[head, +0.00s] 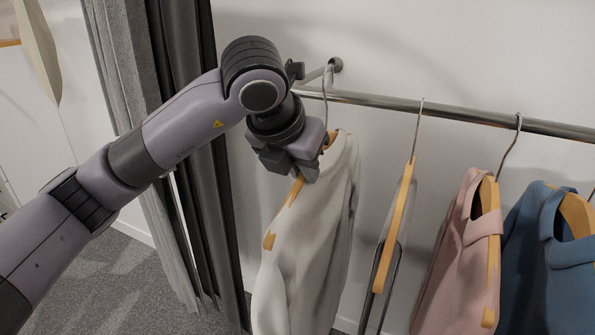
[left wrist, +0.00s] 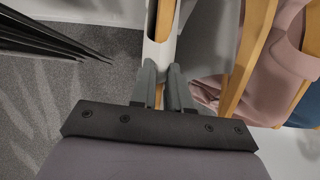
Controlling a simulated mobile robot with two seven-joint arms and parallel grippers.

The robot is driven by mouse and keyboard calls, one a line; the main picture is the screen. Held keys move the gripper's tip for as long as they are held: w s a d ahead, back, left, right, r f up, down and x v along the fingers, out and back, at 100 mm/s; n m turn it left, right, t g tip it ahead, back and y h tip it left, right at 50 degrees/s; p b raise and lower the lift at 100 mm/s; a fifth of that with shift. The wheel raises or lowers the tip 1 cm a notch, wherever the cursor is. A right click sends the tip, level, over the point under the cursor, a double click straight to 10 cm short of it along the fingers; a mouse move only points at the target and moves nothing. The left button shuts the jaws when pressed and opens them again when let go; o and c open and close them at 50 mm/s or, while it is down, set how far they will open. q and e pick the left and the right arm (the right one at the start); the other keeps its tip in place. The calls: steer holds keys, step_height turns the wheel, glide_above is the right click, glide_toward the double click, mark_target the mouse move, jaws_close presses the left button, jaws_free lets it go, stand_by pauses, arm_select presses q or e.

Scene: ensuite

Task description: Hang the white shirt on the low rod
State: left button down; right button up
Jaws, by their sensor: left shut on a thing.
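The white shirt (head: 310,240) hangs on a wooden hanger (head: 297,190) below the left end of the metal rod (head: 380,101). My left gripper (head: 306,172) is shut on the hanger near its top. In the left wrist view, the fingers (left wrist: 166,88) close on the wooden hanger (left wrist: 166,18), with part of the white shirt (left wrist: 156,52) beside it. The hanger's metal hook (head: 323,100) reaches up to the rod and its top shows above the rod line; I cannot tell whether it bears on the rod. My right gripper is out of view.
To the right on the rod hang an empty-looking wooden hanger (head: 394,235), a pink garment (head: 455,260) and a blue garment (head: 535,260). Dark grey curtains (head: 188,130) stand close on the left. A wall mount (head: 336,65) is by the hook.

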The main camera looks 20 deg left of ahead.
arm_select(q)
steer(key=shift+b+x, duration=1.5)
steer(key=shift+x, duration=0.85)
steer(key=shift+w, duration=0.15)
steer(key=c, duration=1)
jaws_free()
